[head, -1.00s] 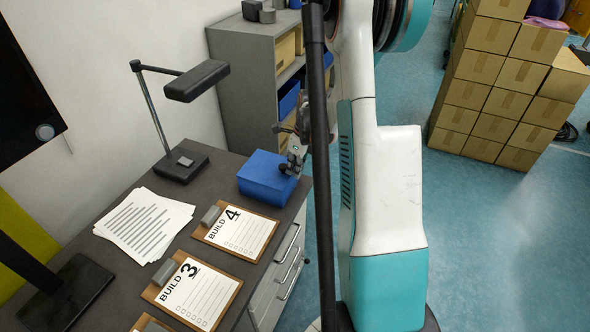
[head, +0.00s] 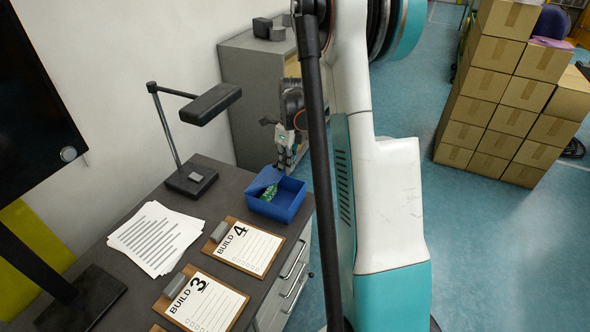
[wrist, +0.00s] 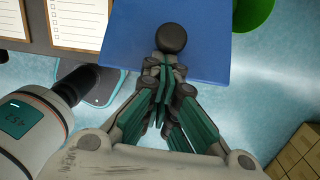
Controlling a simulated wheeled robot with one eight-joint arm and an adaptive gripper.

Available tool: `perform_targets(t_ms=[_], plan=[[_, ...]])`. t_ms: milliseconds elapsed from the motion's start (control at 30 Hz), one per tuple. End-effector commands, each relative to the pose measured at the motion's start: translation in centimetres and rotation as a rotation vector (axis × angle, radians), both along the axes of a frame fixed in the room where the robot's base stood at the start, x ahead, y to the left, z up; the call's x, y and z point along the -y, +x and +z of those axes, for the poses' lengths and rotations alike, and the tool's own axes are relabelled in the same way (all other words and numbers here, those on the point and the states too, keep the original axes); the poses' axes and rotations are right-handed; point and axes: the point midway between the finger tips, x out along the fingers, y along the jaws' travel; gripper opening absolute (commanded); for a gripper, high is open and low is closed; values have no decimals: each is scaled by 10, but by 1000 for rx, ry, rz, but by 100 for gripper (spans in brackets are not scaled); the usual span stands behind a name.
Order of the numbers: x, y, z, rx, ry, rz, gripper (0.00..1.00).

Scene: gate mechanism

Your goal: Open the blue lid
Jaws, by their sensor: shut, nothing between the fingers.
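The blue box (head: 284,212) stands on the dark desk and is open at the top. A green item (head: 268,193) lies inside it. The blue lid (head: 265,179) appears tilted up at the box's far side, partly hidden; its exact angle is hard to tell. In the wrist view a blue panel (wrist: 125,45), seemingly the lid, carries a dark round knob (wrist: 171,38). My gripper (wrist: 166,72) is shut and empty, its fingertips close to the knob; contact cannot be told. In the head view my gripper (head: 283,162) is just behind the box.
Clipboards (head: 250,248) and loose papers (head: 156,238) lie on the desk left of and before the box. A desk lamp (head: 192,180) stands to the left. A grey cabinet (head: 245,80) is behind. Stacked cartons (head: 500,95) stand far right, with open floor between.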

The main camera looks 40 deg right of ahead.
Motion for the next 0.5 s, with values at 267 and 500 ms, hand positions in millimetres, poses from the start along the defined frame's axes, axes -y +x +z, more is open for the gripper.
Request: perform_targets(t_ms=[267,500], plan=[[-13,31,25,4,1,2,0],[-20,48,33,6,2,3,0]])
